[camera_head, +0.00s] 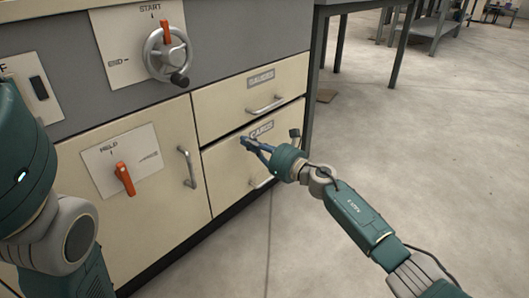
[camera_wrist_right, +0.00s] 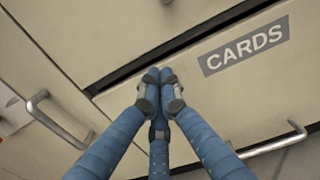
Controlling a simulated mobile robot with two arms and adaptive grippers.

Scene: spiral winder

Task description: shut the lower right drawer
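The lower right drawer (camera_head: 222,172), labelled CARDS, is in the cream cabinet in the head view. A dark gap shows along its top edge, so it looks slightly open. Its front (camera_wrist_right: 225,110) also fills the right of the wrist view, with a bar handle (camera_wrist_right: 285,142) at the lower right. My right gripper (camera_head: 246,143) is at the upper left part of this drawer front. In the wrist view its blue fingertips (camera_wrist_right: 160,84) are together, with nothing seen between them, near the gap. I cannot tell whether they touch the drawer. My left gripper is out of view.
The upper drawer (camera_head: 225,113) above looks shut. Left of the drawers is a door with a bar handle (camera_head: 187,168) and a red knob (camera_head: 124,179). A handwheel (camera_head: 168,54) is higher up. A table leg (camera_head: 313,110) stands behind; the floor (camera_head: 430,150) at right is clear.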

